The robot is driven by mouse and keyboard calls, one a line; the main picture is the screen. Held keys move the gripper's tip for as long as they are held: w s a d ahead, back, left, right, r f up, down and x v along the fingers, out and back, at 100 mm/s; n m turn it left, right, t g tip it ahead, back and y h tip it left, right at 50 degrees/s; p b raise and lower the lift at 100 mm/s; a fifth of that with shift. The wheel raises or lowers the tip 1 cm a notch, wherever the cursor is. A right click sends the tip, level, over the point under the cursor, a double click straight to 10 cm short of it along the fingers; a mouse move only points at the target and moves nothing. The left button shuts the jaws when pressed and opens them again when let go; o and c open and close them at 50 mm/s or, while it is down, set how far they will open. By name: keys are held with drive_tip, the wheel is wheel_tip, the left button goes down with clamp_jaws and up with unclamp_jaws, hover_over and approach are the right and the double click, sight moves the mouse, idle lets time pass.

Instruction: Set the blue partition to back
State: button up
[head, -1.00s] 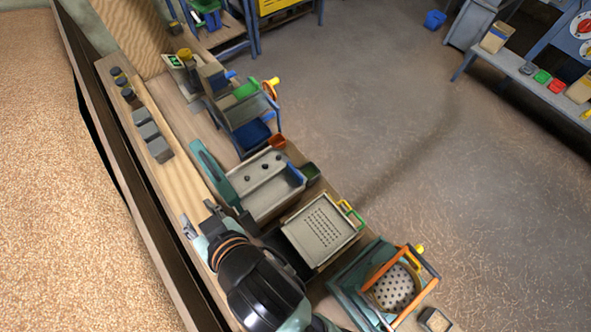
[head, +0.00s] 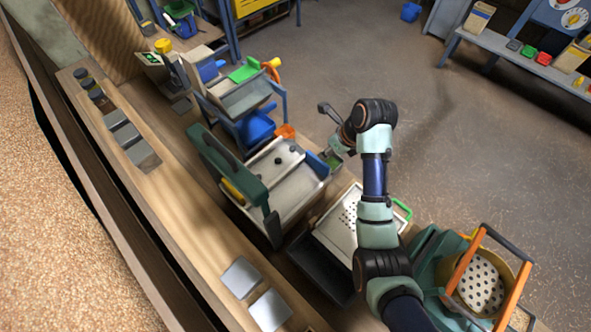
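A small blue panel (head: 318,163) stands upright at the right end of a pale tray (head: 290,185) with a few dark round spots. It is the blue piece I take for the partition, though I cannot be sure. My gripper (head: 328,130) is just above and right of that panel in the picture, at the end of my raised arm. Its fingers look spread apart with nothing between them. It seems apart from the panel.
A dark green frame with a handle (head: 225,165) stands along the tray's left side. A perforated pale tray (head: 338,225) lies below my arm. A blue bin (head: 257,128) and an orange cup (head: 285,131) are behind. Open floor (head: 480,160) lies right.

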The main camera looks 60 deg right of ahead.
sight(318, 159)
drive_tip(key=shift+w+a+f, duration=0.15)
drive_tip(key=shift+w+f, duration=0.15)
drive_tip(key=shift+f, duration=0.4)
drive_tip(key=shift+w+r, duration=0.1)
drive_tip(key=b+x, duration=0.1)
drive_tip(key=x, duration=0.6)
drive_tip(key=shift+f+b, duration=0.3)
drive_tip(key=shift+b, duration=0.1)
clamp_jaws()
